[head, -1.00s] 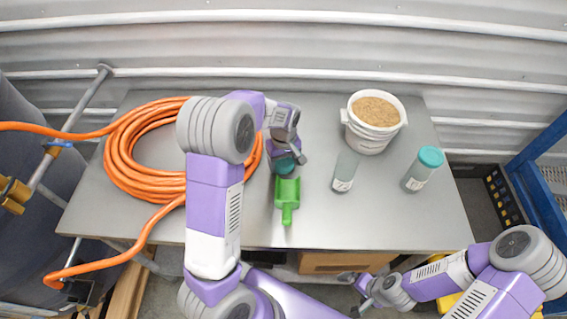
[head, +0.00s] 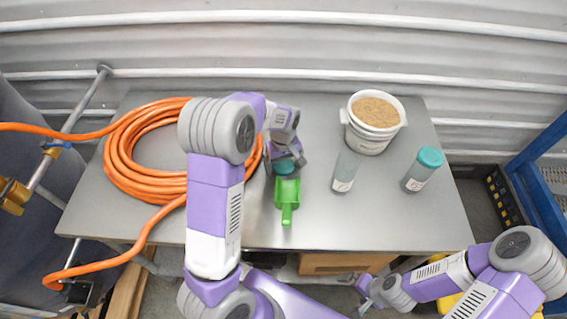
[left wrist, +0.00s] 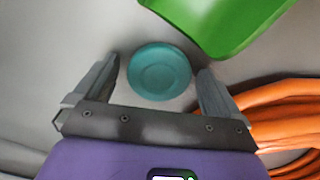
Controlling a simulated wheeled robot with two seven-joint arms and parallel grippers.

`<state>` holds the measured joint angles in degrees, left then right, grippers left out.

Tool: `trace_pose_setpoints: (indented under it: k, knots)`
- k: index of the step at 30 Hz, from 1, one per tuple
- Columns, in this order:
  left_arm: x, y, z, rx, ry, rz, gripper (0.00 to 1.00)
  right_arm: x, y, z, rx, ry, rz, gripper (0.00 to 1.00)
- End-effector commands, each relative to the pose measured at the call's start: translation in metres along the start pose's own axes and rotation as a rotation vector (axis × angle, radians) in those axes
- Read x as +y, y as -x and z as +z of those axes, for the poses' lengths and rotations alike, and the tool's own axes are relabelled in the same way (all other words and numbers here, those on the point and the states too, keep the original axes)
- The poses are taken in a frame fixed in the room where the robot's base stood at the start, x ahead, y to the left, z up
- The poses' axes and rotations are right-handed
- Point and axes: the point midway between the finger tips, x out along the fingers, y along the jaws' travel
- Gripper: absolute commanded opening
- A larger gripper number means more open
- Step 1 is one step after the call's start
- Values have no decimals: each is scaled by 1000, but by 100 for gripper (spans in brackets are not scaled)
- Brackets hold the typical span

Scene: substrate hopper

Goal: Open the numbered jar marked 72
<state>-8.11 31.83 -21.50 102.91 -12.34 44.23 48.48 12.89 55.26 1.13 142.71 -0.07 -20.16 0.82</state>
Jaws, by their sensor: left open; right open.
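A round teal lid (left wrist: 160,72) lies between the two parted fingers of my left gripper (left wrist: 158,69) in the left wrist view. In the head view the same teal lid (head: 284,168) is partly covered by my open left gripper (head: 287,160); what is under it is mostly hidden. A clear grey jar (head: 345,173) with a white label stands right of the green scoop, with no teal lid showing. A jar with a teal lid (head: 422,170) and a white label stands at the right. The label numbers are too small to read. My right gripper (head: 364,292) is open and empty, below the table's front edge.
A green scoop (head: 286,197) lies close in front of the teal lid under my left gripper. An orange hose coil (head: 130,180) covers the table's left side. A white bucket of brown grains (head: 370,138) stands at the back right. The table's (head: 330,225) front middle is clear.

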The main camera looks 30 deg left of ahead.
Motion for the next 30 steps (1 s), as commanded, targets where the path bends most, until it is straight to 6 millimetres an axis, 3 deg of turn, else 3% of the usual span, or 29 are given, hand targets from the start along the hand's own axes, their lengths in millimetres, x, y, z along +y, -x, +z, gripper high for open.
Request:
trace_pose_setpoints:
  k: [16,21,30]
  knots:
    - [1,104,0,3,0,4,98,-7,18,1,0,0,0,99]
    - [1,119,0,1,0,2,98,-7,20,1,0,0,0,99]
    - [0,121,0,0,0,1,98,-7,20,1,0,0,0,99]
